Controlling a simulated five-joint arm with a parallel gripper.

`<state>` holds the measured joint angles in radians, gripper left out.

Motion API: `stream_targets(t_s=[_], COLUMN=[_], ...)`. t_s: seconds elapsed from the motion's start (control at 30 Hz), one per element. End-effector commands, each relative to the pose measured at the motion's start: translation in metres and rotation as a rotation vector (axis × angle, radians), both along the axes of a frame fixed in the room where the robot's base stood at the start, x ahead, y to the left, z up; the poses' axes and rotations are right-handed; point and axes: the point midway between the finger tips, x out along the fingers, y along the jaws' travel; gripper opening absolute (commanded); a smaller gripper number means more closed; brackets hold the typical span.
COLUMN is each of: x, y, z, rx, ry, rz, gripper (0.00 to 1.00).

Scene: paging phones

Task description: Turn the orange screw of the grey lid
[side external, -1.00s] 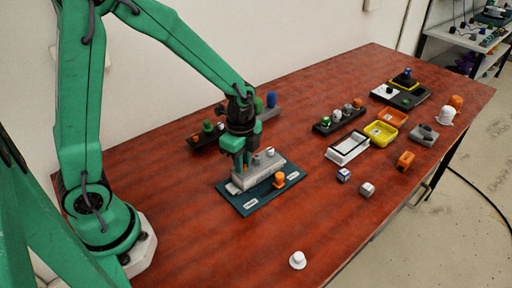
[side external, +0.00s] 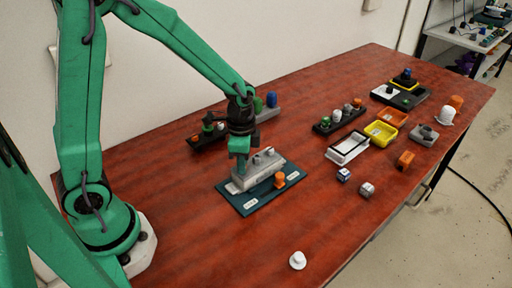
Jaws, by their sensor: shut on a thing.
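The grey lid (side external: 265,169) is a long block lying on a dark teal plate (side external: 254,203) with white labels. A grey knob (side external: 268,152) stands near its right end. My gripper (side external: 241,171) points down at the left end of the lid and is shut on a small part there. The jaws hide that part, so I cannot tell its colour or shape. An orange knob-like piece (side external: 279,180) stands upright on the plate in front of the lid, apart from my gripper.
A dark rack (side external: 204,139) and a grey rack (side external: 268,112) stand behind my gripper. Another knob rack (side external: 338,119), a white tray (side external: 348,149) and yellow tray (side external: 381,134) lie to the right. A white knob (side external: 297,260) lies in front. The red-brown table is clear around it.

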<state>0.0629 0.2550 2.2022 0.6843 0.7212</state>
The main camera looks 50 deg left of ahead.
Motion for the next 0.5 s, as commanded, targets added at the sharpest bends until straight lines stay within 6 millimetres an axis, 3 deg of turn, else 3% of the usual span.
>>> stream_targets(t_s=[0.5], x=[0.0001], y=[0.0000], z=[0.0001], rx=[0.000], ry=[0.000], rz=[0.491], gripper=[0.00])
